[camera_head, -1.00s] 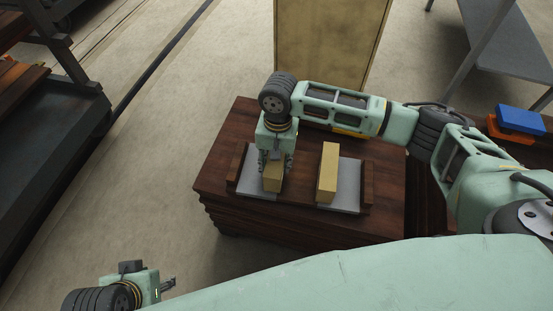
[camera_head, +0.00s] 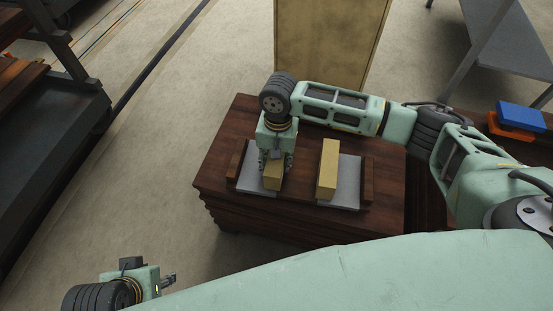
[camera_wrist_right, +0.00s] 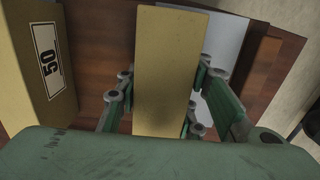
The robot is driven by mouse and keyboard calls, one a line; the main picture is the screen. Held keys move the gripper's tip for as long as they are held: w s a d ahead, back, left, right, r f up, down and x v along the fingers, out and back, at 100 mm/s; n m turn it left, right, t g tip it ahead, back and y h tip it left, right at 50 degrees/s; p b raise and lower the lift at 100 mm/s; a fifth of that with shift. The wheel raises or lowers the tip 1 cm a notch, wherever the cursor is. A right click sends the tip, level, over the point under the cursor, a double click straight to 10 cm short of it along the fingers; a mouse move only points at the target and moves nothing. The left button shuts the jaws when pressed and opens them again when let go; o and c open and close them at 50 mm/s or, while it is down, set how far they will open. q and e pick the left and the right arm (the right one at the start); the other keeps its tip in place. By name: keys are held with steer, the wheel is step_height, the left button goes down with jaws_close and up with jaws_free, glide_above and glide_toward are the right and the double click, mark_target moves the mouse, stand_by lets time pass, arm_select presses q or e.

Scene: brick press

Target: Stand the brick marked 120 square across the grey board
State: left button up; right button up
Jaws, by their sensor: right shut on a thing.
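My right gripper (camera_head: 274,166) is shut on a yellow brick (camera_head: 272,183), over the left grey board (camera_head: 248,184) on a dark wooden bench. In the right wrist view the held brick (camera_wrist_right: 168,70) lies between the green fingers. No number shows on it, and I cannot tell whether it touches the board. A second yellow brick (camera_head: 328,170) rests on the right grey board (camera_head: 347,190); in the right wrist view this brick (camera_wrist_right: 35,60) bears the mark 50. My left gripper (camera_head: 168,281) is empty at the lower left, away from the bench; its finger opening is unclear.
A wooden strip (camera_head: 236,159) borders the left board, and another strip (camera_head: 368,182) borders the right board. A tall yellowish panel (camera_head: 330,45) stands behind the bench. Blue (camera_head: 520,116) and orange (camera_head: 510,134) blocks lie at the right. Bare bench separates the boards.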

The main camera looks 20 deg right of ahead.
steer(key=shift+f, duration=0.25)
steer(key=o, duration=1.2)
steer(key=shift+c, duration=0.2)
steer(key=r, duration=1.2)
steer(key=shift+w+d, duration=0.25)
steer(key=shift+w, duration=0.1)
